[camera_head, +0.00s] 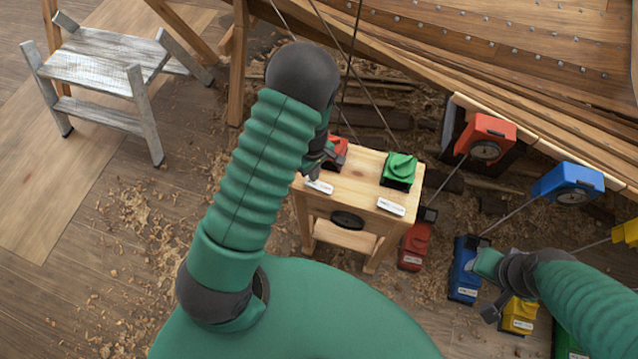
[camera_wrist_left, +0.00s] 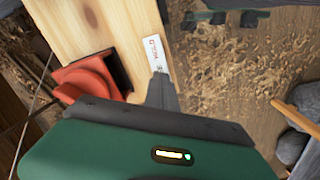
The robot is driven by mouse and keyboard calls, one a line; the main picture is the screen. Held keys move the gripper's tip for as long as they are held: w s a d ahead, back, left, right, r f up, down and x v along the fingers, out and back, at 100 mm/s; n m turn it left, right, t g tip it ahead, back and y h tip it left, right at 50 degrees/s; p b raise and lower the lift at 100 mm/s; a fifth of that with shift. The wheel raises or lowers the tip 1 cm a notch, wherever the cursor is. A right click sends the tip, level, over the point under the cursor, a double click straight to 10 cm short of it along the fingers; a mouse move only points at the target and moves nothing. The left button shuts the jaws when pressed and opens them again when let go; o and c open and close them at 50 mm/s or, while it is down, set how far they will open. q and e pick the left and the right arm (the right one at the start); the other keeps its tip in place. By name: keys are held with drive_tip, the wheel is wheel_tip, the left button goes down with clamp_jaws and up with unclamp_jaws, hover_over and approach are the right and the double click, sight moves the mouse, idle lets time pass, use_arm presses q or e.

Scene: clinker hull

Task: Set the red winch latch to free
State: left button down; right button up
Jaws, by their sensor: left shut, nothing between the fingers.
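A red latch-like block (camera_head: 338,150) with a rounded red top sits on the left part of a small wooden stand (camera_head: 376,190). It also shows in the left wrist view (camera_wrist_left: 88,84), beside a dark recess. A white label (camera_head: 319,186) lies in front of it; its print is too small to read surely. My left gripper (camera_head: 314,173) is shut and empty, close over the label and beside the red block. In the left wrist view its fingers (camera_wrist_left: 162,92) reach the label's near end; contact is unclear. My right gripper (camera_head: 492,312) hangs low at the right; its fingers are unclear.
A green block (camera_head: 399,168) with its own label stands right on the stand. Red (camera_head: 413,247), blue (camera_head: 464,270) and yellow (camera_head: 518,314) units stand on the floor. Red (camera_head: 487,138) and blue (camera_head: 568,183) housings sit by the hull. A grey step stool (camera_head: 105,65) stands left.

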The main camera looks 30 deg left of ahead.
use_arm(q)
drive_tip(key=shift+f+b, duration=1.2)
drive_tip(key=shift+f, duration=0.45)
idle(0.5)
wheel_tip(320, 180, up, 7)
drive_tip(key=p, duration=0.6)
drive_tip(key=shift+r, duration=0.1)
idle(0.3)
